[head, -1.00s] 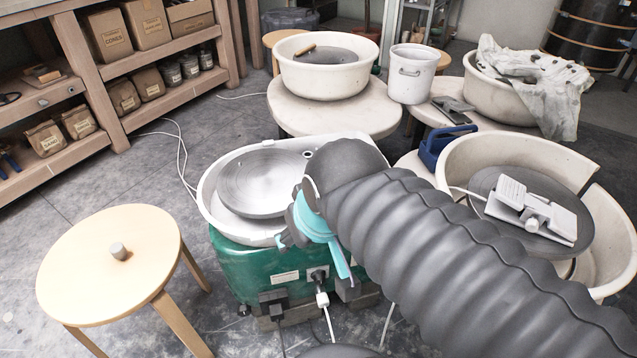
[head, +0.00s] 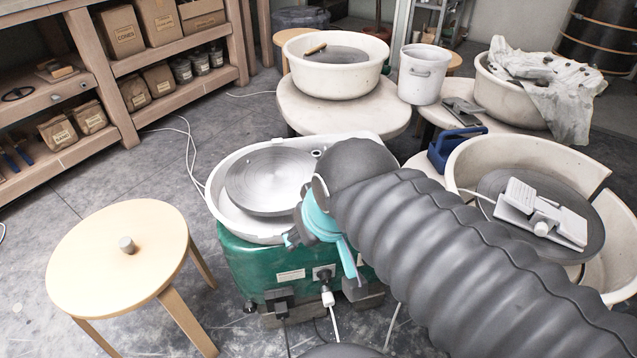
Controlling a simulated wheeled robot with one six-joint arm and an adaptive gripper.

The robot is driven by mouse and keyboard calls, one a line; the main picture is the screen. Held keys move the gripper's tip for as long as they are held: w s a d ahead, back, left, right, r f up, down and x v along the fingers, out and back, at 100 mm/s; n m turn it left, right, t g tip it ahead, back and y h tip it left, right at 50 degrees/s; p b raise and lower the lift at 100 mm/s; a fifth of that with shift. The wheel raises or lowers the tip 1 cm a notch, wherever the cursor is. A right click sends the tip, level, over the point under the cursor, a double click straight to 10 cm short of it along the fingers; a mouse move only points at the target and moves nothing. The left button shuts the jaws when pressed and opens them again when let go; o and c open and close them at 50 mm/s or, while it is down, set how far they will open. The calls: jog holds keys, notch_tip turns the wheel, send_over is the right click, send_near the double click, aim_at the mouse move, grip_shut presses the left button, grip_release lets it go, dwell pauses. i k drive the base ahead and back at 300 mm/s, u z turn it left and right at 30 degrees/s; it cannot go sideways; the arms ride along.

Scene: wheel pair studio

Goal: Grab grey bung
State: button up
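The grey bung (head: 127,245) is a small grey cylinder standing upright on the round wooden stool (head: 85,262) at the lower left of the head view. My gripper (head: 290,240) shows teal and grey parts in front of the green-based pottery wheel, to the right of the stool and well apart from the bung. My arm hides part of the gripper, and its fingers are too small and turned away to tell whether they are open.
The pottery wheel (head: 232,222) with a metal disc stands behind my gripper. A second wheel with a foot pedal (head: 540,212) on it stands at the right. Shelves (head: 160,108) line the back left. Floor between the stool and shelves is clear apart from a white cable.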

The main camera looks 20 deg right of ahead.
aim_at(126, 244)
jog(key=k, duration=1.3)
jog(key=u, duration=0.7)
jog(key=i, duration=0.6)
jog(key=u, duration=0.75)
jog(key=i, duration=0.65)
jog(key=u, duration=0.05)
